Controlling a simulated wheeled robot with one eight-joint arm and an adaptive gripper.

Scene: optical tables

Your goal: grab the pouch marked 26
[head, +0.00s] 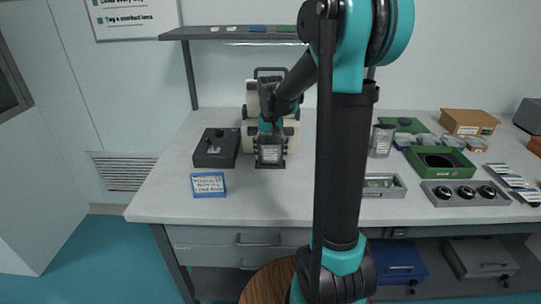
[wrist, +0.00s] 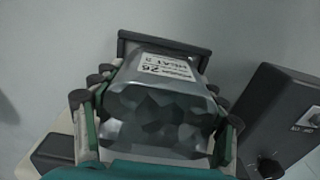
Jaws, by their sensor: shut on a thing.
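The silvery pouch marked 26 (wrist: 160,110) fills the middle of the wrist view, with a white label (wrist: 167,67) on its upper part reading 26. My gripper (wrist: 158,128) is shut on it, one green-lined finger on each side. In the head view the grey pouch (head: 270,153) is at my gripper (head: 270,142) over the worktop, left of my arm. A dark holder (wrist: 160,39) shows just behind the pouch's far end. Whether the pouch still touches the holder or the table cannot be told.
A dark box with a knob (head: 216,148) stands close on the left; it is at right in the wrist view (wrist: 285,115). A cream case (head: 252,98) is behind my gripper. A blue-framed sign (head: 208,184) stands in front. Trays and a green box (head: 440,161) are right.

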